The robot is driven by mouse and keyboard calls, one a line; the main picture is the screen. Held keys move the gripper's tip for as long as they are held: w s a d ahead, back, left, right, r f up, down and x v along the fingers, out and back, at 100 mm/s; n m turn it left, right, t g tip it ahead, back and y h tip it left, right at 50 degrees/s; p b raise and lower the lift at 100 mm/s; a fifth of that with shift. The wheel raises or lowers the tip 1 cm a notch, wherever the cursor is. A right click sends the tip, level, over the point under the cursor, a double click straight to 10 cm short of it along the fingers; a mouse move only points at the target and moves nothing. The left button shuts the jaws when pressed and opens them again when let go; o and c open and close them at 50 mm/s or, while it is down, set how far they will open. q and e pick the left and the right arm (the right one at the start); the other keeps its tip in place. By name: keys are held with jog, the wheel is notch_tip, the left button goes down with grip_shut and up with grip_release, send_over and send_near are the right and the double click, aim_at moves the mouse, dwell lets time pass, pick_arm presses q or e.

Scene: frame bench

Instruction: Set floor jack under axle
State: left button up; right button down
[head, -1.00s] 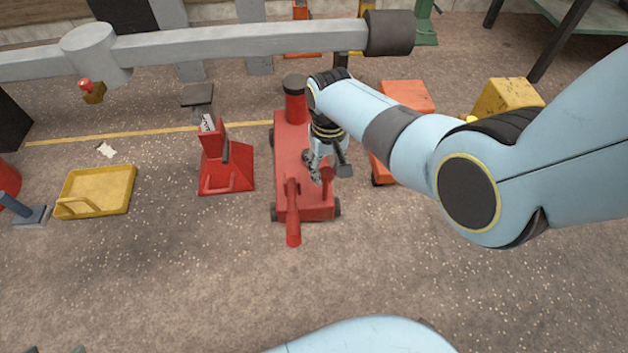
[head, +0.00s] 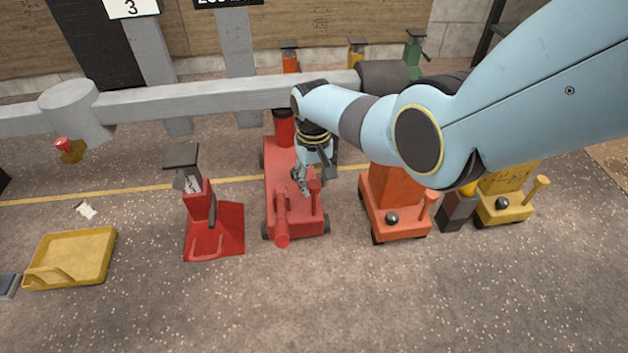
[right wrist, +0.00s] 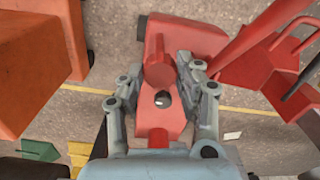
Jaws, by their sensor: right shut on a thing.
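The red floor jack (head: 279,170) stands on the floor with its dark round saddle on a red post (head: 284,130) at the far end. The grey axle (head: 205,103) runs across above, and its tube overlaps the top of the saddle in the head view. I cannot tell whether they touch. My right gripper (head: 303,180) is at the near right of the jack, shut on its upright red post (head: 314,184). In the right wrist view, the fingers (right wrist: 160,72) lie on both sides of this round post (right wrist: 158,64). My left gripper is not in view.
A red jack stand (head: 216,232) is left of the floor jack, with a yellow tray (head: 72,258) farther left. An orange jack (head: 396,205) and a yellow jack (head: 503,204) stand to the right. The near floor is clear.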

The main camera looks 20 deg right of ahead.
jog(key=shift+w+d, duration=0.15)
jog(key=shift+w, duration=0.15)
jog(key=c, duration=0.9)
grip_release()
notch_tip(320, 180, up, 12)
